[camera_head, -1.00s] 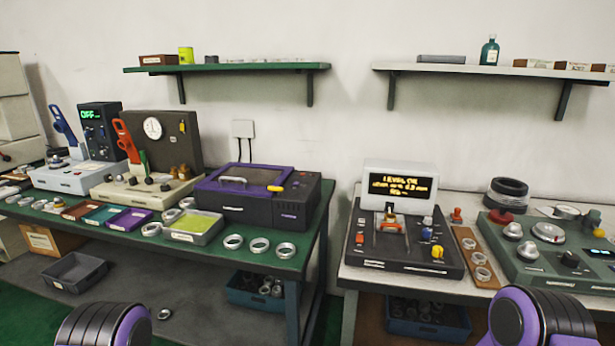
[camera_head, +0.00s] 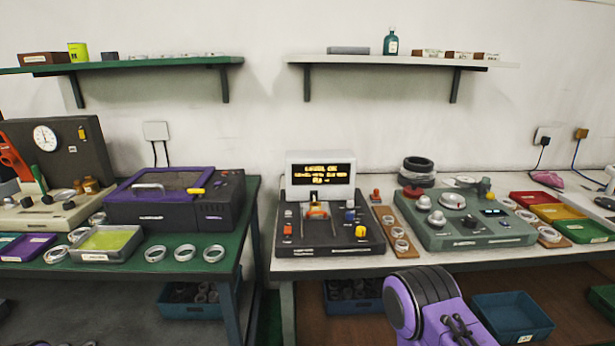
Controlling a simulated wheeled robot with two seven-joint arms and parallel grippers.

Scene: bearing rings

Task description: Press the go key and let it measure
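A dark measuring device (camera_head: 335,247) stands on the right-hand bench, with a white display unit (camera_head: 321,193) at its back. The display shows orange text; its top line seems to read "LEVEL OK" and the rest is too small to read. An orange part (camera_head: 317,210) sits at the middle of the device. I cannot read which is the go key. Neither gripper shows; only a purple and black link of my arm is at the bottom.
A green-grey instrument (camera_head: 460,232) and a board of rings (camera_head: 391,228) stand right of the device. Red, yellow and green trays (camera_head: 584,231) lie further right. A purple-lidded machine (camera_head: 170,208) and several rings stand on the green bench (camera_head: 215,268). Blue bins sit below.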

